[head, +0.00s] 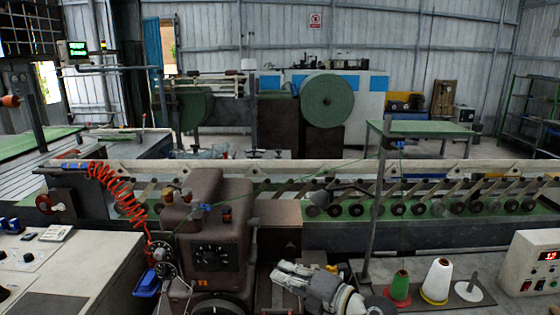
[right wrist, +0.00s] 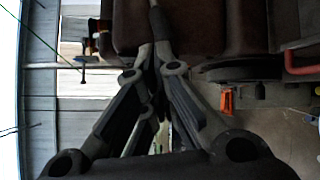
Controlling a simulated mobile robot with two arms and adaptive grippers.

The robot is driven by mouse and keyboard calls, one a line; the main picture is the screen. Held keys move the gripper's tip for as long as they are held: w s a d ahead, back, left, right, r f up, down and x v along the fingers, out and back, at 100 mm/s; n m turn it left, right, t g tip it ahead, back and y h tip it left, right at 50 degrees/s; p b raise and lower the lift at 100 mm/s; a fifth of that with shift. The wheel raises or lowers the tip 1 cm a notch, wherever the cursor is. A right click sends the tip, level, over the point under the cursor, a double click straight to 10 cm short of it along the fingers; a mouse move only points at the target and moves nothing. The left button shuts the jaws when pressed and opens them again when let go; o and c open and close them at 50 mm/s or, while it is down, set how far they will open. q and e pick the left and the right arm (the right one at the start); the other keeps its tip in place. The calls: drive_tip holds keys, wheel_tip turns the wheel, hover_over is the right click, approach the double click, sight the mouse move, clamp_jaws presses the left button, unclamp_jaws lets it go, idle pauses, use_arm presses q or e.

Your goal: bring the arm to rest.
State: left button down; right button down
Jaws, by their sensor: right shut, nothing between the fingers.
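My right gripper (head: 284,274) is in the lower middle of the head view, its arm coming in from the bottom right. Its fingers point left, toward the brown sewing machine (head: 207,225), and it holds nothing. In the right wrist view the gripper's fingers (right wrist: 156,72) come together with nothing between them. The machine's dark brown body fills the top of that view, beyond the fingertips. I cannot tell how large the gap to it is. My left gripper is not in view.
Thread cones, one green and red (head: 399,286) and one white (head: 437,281), stand right of my right arm. A control box (head: 532,264) stands at far right. A roller conveyor (head: 440,236) runs behind. A white-topped cabinet (head: 95,262) is at left. A red coiled hose (head: 120,195) hangs by the machine.

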drive_tip(key=s+d+r+m+t+h, duration=0.3)
drive_tip(key=d+r+m+t+h, duration=0.4)
drive_tip(key=m, duration=0.7)
drive_tip(key=s+d+f+m+h, duration=0.6)
drive_tip(key=d+f+m+h, duration=0.2)
drive_tip(key=d+f+m, duration=0.3)
drive_tip(key=s+d+f+m+g, duration=0.35)
drive_tip(key=s+f+g, duration=0.45)
drive_tip(key=s+f, duration=0.45)
drive_tip(key=s+a+f+m+g+y, duration=0.1)
drive_tip(key=s+f+g, duration=0.15)
drive_tip(key=s, duration=0.55)
drive_tip(key=s+a+f+g+y, duration=0.1)
drive_tip(key=s+f+g, duration=0.1)
drive_tip(key=s+g, duration=0.35)
drive_tip(key=s+f+b, duration=0.3)
drive_tip(key=f, duration=2.6)
drive_tip(key=s+d+f+b, duration=0.2)
drive_tip(key=s+f, duration=1.4)
drive_tip(key=f, duration=0.1)
drive_tip(key=shift+s+d+f, duration=0.3)
drive_tip(key=shift+s+d, duration=0.05)
drive_tip(key=shift+s, duration=0.05)
